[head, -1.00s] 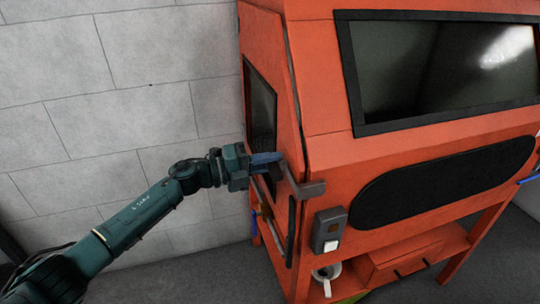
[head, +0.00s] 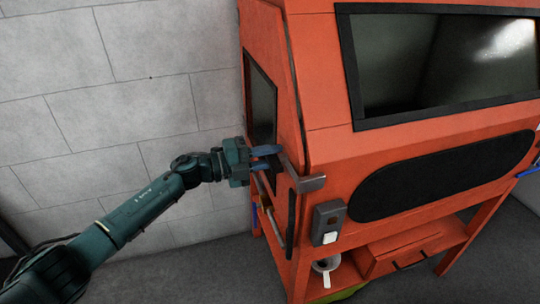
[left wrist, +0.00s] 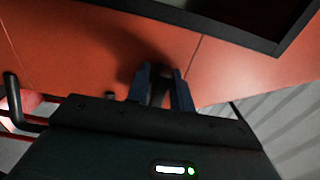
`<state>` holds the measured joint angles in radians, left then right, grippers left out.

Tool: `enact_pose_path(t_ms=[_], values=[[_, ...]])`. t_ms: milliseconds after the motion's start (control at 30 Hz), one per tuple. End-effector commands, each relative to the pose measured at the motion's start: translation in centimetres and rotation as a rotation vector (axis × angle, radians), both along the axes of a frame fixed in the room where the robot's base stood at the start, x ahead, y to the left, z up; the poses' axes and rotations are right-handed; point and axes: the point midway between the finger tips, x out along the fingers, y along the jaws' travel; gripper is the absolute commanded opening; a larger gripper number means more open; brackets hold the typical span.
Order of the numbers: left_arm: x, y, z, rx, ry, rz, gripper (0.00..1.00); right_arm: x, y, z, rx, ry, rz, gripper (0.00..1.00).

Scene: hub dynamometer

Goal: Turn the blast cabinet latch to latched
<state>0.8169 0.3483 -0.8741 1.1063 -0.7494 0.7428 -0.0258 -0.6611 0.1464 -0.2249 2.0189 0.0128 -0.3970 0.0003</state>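The latch (head: 309,183) is a dark grey bent bar at the front edge of the orange blast cabinet's (head: 318,100) left side wall. My left gripper (head: 270,159) reaches in from the left beside that wall, with its blue fingers at the latch's rear end. The fingers are spread with a gap between them. In the left wrist view the fingertips (left wrist: 161,82) point at the orange panel, and a dark piece shows between them. I cannot tell whether they touch it. My right gripper is out of view.
A side window (head: 262,100) lies just behind the latch. A grey switch box (head: 327,222) is mounted below it on the front. The grey block wall (head: 150,80) is behind my arm.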

Motion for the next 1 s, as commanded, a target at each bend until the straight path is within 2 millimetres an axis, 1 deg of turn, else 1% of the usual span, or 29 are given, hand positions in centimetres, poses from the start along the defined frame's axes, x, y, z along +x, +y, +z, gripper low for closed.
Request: enact_pose_path(t_ms=[33, 133, 167, 367, 500, 567, 667, 900, 1000], values=[[0.0, 0.0, 0.0, 0.000, -0.001, 0.000, 0.27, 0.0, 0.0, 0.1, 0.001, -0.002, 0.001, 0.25], [0.0, 0.0, 0.0, 0.001, -0.002, 0.000, 0.35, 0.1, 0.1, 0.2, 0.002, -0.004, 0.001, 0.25], [0.0, 0.0, 0.0, 0.001, -0.002, 0.000, 0.36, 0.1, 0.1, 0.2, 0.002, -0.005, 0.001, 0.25], [0.0, 0.0, 0.0, 0.001, -0.003, 0.000, 0.36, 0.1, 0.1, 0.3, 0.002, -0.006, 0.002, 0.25], [-0.2, 0.8, -0.1, 0.001, -0.003, 0.001, 0.36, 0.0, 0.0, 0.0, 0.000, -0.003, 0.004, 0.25], [-0.4, 1.6, -0.2, 0.002, -0.003, 0.002, 0.36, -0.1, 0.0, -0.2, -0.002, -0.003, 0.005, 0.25], [-1.0, 3.5, -0.2, 0.003, -0.004, 0.003, 0.36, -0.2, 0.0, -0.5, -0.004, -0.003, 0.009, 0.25], [-2.8, 8.6, -0.3, 0.004, -0.002, 0.002, 0.36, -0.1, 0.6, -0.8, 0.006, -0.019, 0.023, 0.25], [-3.3, 10.3, -0.2, 0.004, -0.003, 0.002, 0.36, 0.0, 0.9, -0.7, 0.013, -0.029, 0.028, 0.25]])
